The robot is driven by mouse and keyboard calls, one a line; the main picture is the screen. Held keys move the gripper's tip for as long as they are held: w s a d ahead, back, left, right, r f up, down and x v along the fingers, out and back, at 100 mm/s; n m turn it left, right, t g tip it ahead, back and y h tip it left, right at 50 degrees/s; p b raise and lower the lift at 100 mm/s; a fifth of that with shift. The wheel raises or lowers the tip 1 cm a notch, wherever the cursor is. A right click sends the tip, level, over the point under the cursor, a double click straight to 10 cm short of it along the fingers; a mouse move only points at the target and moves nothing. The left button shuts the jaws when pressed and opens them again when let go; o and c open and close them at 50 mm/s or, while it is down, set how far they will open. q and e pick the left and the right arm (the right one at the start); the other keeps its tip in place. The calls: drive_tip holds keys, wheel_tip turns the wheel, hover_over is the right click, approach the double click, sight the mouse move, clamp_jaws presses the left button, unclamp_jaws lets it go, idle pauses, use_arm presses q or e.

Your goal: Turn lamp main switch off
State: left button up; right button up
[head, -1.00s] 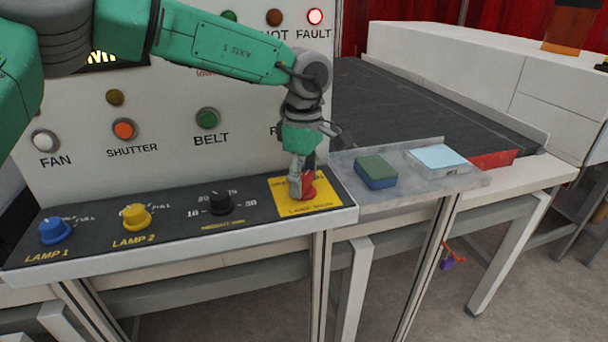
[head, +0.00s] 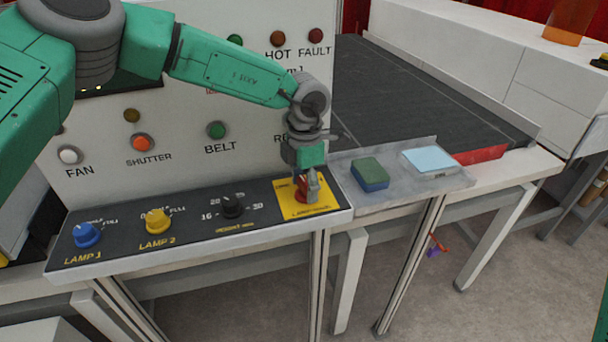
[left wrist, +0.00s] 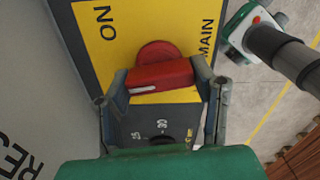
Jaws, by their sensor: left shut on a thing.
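The lamp main switch is a red rotary knob (head: 301,187) on a yellow plate (head: 288,207) at the right end of the sloped control panel. My left gripper (head: 312,188) is over it, fingers pointing down. In the left wrist view, the fingers (left wrist: 162,76) are shut on the two ends of the knob's red bar (left wrist: 160,76). A white mark shows near the bar's left end. "ON" is readable on the yellow plate at upper left; the OFF lettering is not clear. My right gripper is not in view.
Left of the switch are a black knob (head: 232,206), a yellow lamp 2 knob (head: 157,222) and a blue lamp 1 knob (head: 86,235). Right of the panel, a grey tray (head: 420,184) holds a green-blue sponge (head: 370,174) and a light-blue block (head: 429,160).

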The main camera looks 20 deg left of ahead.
use_arm(q)
drive_tip(key=n+p, duration=0.1)
drive_tip(key=n, duration=0.2)
drive_tip(key=shift+w+r+n+p, duration=0.15)
drive_tip(key=shift+n+p, duration=0.2)
drive_tip(key=shift+n, duration=0.05)
drive_tip(key=shift+w+n+p, duration=0.1)
drive_tip(key=shift+n+p, duration=0.2)
drive_tip(key=shift+n, duration=1.3)
drive_tip(key=o, duration=1.2)
drive_tip(key=shift+c, duration=0.2)
drive_tip(key=shift+w, duration=0.1)
drive_tip(key=shift+d, duration=0.1)
drive_tip(key=shift+r, duration=0.25)
wheel_tip(320, 180, up, 11)
